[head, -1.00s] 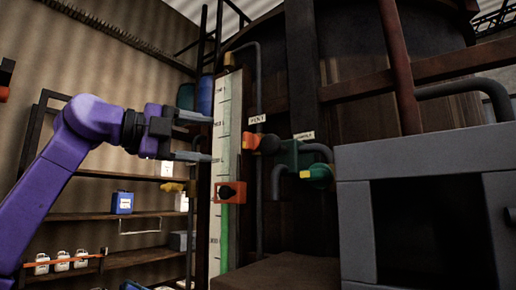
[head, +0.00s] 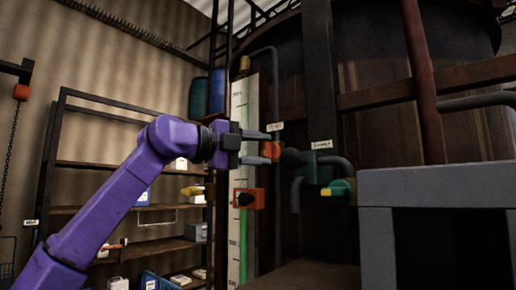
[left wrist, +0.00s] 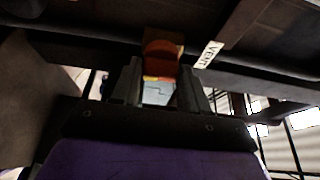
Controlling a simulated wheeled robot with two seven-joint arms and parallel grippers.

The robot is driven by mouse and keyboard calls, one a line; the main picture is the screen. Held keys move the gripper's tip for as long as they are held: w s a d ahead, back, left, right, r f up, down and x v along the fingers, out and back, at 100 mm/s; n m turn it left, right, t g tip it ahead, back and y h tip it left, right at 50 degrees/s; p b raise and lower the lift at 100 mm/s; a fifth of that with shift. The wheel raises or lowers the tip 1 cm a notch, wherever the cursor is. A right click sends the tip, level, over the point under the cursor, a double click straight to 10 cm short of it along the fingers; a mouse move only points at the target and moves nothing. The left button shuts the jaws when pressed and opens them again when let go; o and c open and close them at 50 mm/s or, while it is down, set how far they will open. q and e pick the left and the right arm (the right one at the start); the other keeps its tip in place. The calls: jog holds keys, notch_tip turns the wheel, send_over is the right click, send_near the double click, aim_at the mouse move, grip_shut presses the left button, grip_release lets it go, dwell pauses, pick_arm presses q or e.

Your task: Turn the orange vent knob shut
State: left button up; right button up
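The orange vent knob (head: 271,150) sits on the dark valve body just below the small white vent label (head: 275,126). In the left wrist view, the knob (left wrist: 160,58) is at top centre, with the vent label (left wrist: 208,55) to its right. My left gripper (head: 268,148) is open, its two fingers one above the other at the knob in the head view. In the left wrist view, the fingers (left wrist: 158,72) stand apart on either side of the knob's line, near their tips. I cannot tell whether they touch it. My right gripper is out of view.
A gauge board (head: 238,240) with an orange block (head: 248,198) stands just below the gripper. A green sample valve (head: 337,188) with a yellow end is to the right. A grey box frame (head: 435,183) fills the lower right. Shelves (head: 122,208) stand behind my arm.

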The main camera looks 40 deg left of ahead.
pick_arm(q)
jog(key=c, duration=0.3)
jog(key=shift+r, duration=0.1)
jog(key=m+g+y, duration=0.1)
jog(key=m, duration=0.2)
jog(key=shift+r, duration=0.15)
jog(key=m+y, duration=0.1)
jog(key=m, duration=0.2)
jog(key=shift+r+m+g+y, duration=0.1)
jog(key=shift+m+g+y, duration=0.3)
jog(key=m+y, duration=0.2)
jog(key=m, duration=0.1)
jog(key=shift+d+r+m+g, duration=0.1)
jog(key=shift+d+m+g, duration=0.05)
jog(key=shift+m+g, duration=0.25)
jog(key=shift+d+m+y, duration=0.1)
jog(key=shift+m+y, duration=1.1)
jog(key=shift+m, duration=0.2)
